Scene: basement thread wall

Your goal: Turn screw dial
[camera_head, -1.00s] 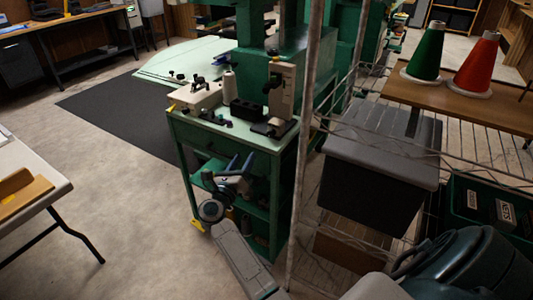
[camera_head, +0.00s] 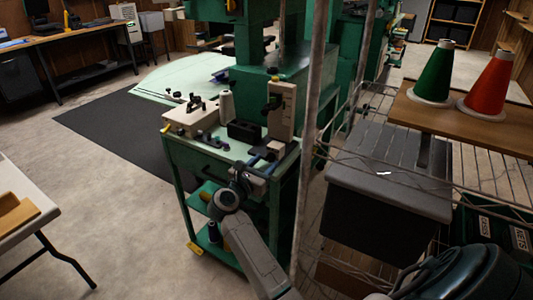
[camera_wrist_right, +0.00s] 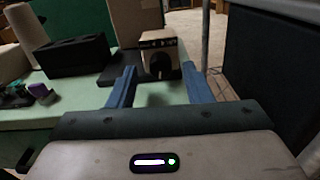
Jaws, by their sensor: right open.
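A beige upright unit (camera_head: 283,110) with dark knobs stands on the green machine table. One dark knob (camera_head: 270,104) sticks out from its left side. In the right wrist view, a beige block with a round dark dial (camera_wrist_right: 160,65) on its front face lies ahead, between the fingers as seen from there. I cannot tell which knob is the screw dial. My right gripper (camera_head: 262,160) is open at the table's front edge, below and in front of the unit. Its two blue fingers (camera_wrist_right: 158,72) are apart with nothing between them; they do not appear to touch the dial.
A black block (camera_head: 242,131), a white thread cone (camera_head: 226,104) and a cream device (camera_head: 190,115) stand left of the unit. A metal rack post (camera_head: 307,130) rises close on the right, with a grey-lidded bin (camera_head: 390,170) behind it.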

